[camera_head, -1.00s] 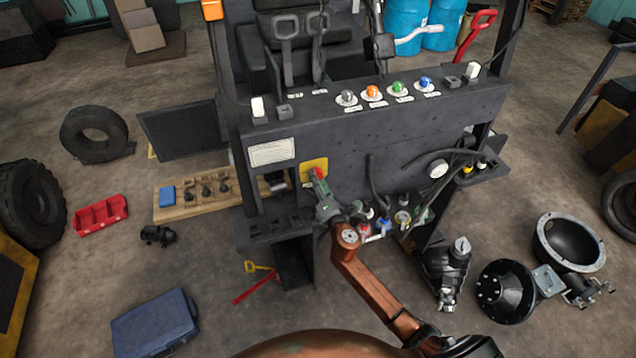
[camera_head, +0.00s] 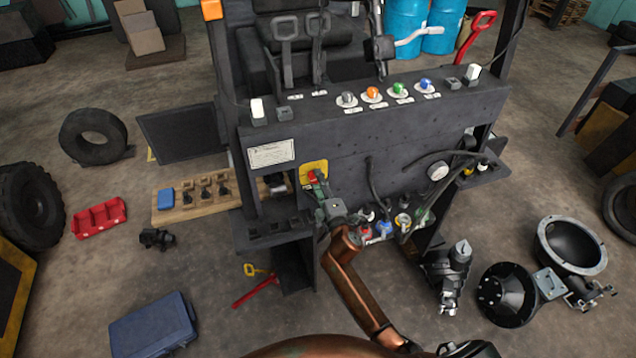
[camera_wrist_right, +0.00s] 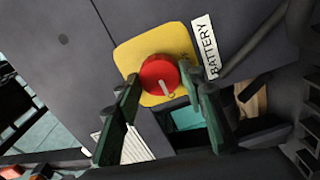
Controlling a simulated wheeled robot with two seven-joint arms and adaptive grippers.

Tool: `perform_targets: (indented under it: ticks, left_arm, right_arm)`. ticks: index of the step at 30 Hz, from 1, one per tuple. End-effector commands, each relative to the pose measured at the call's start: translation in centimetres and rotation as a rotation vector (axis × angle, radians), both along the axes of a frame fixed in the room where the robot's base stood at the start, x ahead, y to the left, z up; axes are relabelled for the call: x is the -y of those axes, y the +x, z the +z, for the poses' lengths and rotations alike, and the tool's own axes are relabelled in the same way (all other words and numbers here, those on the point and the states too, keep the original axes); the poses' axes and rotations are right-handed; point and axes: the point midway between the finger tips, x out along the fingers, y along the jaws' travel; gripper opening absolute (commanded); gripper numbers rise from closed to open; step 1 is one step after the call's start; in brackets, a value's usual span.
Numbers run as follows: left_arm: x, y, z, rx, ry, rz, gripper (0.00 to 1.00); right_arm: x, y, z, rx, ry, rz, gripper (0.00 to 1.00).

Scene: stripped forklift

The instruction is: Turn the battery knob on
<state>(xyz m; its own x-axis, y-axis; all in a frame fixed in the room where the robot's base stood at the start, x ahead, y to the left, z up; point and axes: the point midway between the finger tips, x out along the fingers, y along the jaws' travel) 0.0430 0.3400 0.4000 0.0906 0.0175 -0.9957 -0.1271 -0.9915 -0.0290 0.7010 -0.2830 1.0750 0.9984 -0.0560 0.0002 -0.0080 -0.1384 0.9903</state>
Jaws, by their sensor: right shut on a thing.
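The battery knob (camera_wrist_right: 160,76) is a round red knob with a pale mark, on a yellow plate (camera_wrist_right: 127,53) beside a "BATTERY" label (camera_wrist_right: 205,46) in the right wrist view. In the head view the red knob (camera_head: 312,176) and yellow plate (camera_head: 316,165) sit on the forklift's dark front panel. My right gripper (camera_wrist_right: 160,84) is shut on the knob, one dark green finger on each side. In the head view my right gripper (camera_head: 316,182) reaches the knob from below. The left gripper does not show.
Colored buttons (camera_head: 398,88) line the panel's top. Dark hoses (camera_head: 372,190) and a white gauge (camera_head: 438,170) are right of the knob. Small colored valves (camera_head: 383,228) sit close beside my right arm. A wooden board (camera_head: 195,198) with black parts is at left.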

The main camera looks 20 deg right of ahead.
Motion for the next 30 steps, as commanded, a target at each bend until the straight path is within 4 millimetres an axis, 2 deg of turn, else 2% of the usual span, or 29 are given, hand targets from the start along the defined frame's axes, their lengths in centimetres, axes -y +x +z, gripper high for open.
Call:
perform_targets:
  ticks: [17, 18, 25, 30]
  left_arm:
    - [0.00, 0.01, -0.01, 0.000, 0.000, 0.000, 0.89]
    - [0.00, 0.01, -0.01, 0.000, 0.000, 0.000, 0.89]
    - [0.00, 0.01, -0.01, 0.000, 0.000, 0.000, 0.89]
    - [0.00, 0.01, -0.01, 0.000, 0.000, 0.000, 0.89]
  right_arm:
    - [0.13, -0.03, -0.09, 0.000, 0.035, -0.003, 0.13]
    - [0.13, -0.03, -0.09, 0.000, 0.035, -0.003, 0.38]
    - [0.06, -0.01, -0.06, 0.001, 0.033, -0.002, 0.54]
    - [0.03, 0.00, -0.02, 0.002, 0.033, -0.001, 0.55]
